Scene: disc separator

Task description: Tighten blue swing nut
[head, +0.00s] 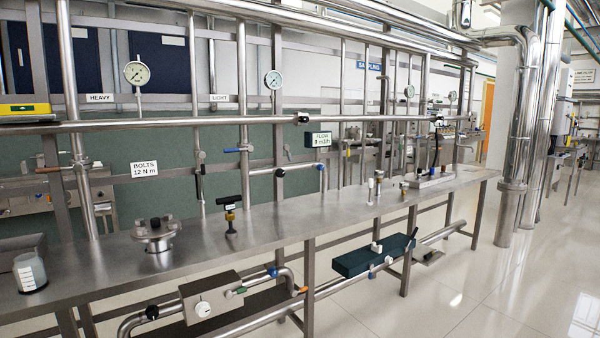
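No gripper of mine shows in the head view. A small flanged steel fitting (157,236) with dark knobs on top stands on the left part of the steel bench. Its knobs look black, and I cannot make out a blue nut on it. A blue collar (272,271) sits on the pipe below the bench. A blue-handled valve (232,150) is on the pipework behind. I cannot tell whether either is the blue swing nut.
The long steel bench (350,205) bears a black-handled tool (231,213) and a beaker (30,273) at the far left. A sign (144,169) reads "BOLTS 12 N m". A dark green box (373,256) sits below the bench. Tiled floor (480,285) is free at right.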

